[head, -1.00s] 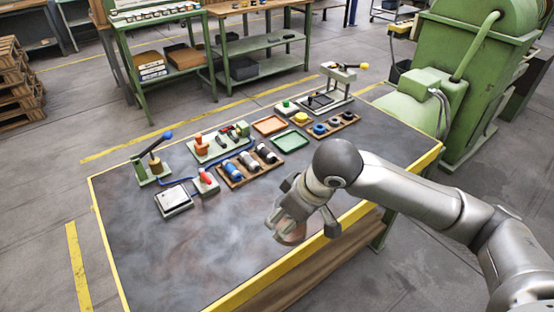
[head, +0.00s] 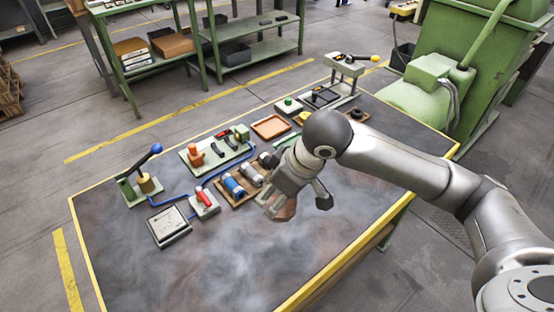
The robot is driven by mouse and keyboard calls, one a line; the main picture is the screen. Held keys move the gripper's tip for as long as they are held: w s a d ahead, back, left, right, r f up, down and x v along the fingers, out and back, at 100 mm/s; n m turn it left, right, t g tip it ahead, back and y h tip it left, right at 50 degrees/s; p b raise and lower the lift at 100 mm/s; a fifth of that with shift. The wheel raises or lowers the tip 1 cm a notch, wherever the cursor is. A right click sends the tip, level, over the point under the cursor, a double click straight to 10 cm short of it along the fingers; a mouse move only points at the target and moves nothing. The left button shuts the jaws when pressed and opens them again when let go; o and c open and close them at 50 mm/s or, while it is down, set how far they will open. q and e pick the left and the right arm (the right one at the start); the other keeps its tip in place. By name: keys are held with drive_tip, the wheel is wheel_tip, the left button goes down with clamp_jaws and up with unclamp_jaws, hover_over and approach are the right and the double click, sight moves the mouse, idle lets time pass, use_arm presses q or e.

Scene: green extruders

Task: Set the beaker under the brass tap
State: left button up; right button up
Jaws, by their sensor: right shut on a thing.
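My right gripper (head: 276,200) is shut on a small brownish, rounded thing (head: 285,208), probably the beaker. The fingers hide most of it. It is held over the dark table top, close to the near end of the wooden tray of cylinders. A green stand with a blue-knobbed lever and a brass-coloured body (head: 147,184) stands at the table's left end. I cannot tell for sure whether this is the brass tap. My left gripper is not in view.
A flat white-topped plate (head: 169,225) and a red-handled block (head: 204,203) lie near the lever stand. The wooden tray (head: 237,196) holds several cylinders. An orange tray (head: 270,127) is behind. The table's front left (head: 190,275) is clear.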

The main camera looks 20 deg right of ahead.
drive_tip(key=shift+w+d, duration=0.1)
drive_tip(key=shift+w, duration=0.25)
drive_tip(key=w+d+f, duration=0.2)
drive_tip(key=w+f, duration=0.1)
drive_tip(key=w+d+f+p, duration=0.1)
drive_tip(key=w+d+f, duration=0.1)
drive_tip(key=w+f, duration=0.1)
drive_tip(key=w+d+f, duration=0.2)
drive_tip(key=w+f, duration=0.1)
drive_tip(key=w, duration=0.2)
drive_tip(key=shift+w, duration=0.1)
drive_tip(key=shift+w+d+f, duration=0.15)
drive_tip(key=shift+w+f, duration=0.05)
drive_tip(key=shift+f, duration=0.15)
wheel_tip(320, 180, down, 2)
drive_tip(key=shift+f+p, duration=0.15)
drive_tip(key=shift+p, duration=0.5)
drive_tip(key=shift+f, duration=0.35)
drive_tip(key=o, duration=1.2)
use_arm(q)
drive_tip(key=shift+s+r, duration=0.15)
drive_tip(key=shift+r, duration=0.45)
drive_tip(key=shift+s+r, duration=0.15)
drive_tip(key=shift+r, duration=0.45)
use_arm(e)
drive_tip(key=shift+o, duration=0.2)
drive_tip(key=shift+r, duration=0.15)
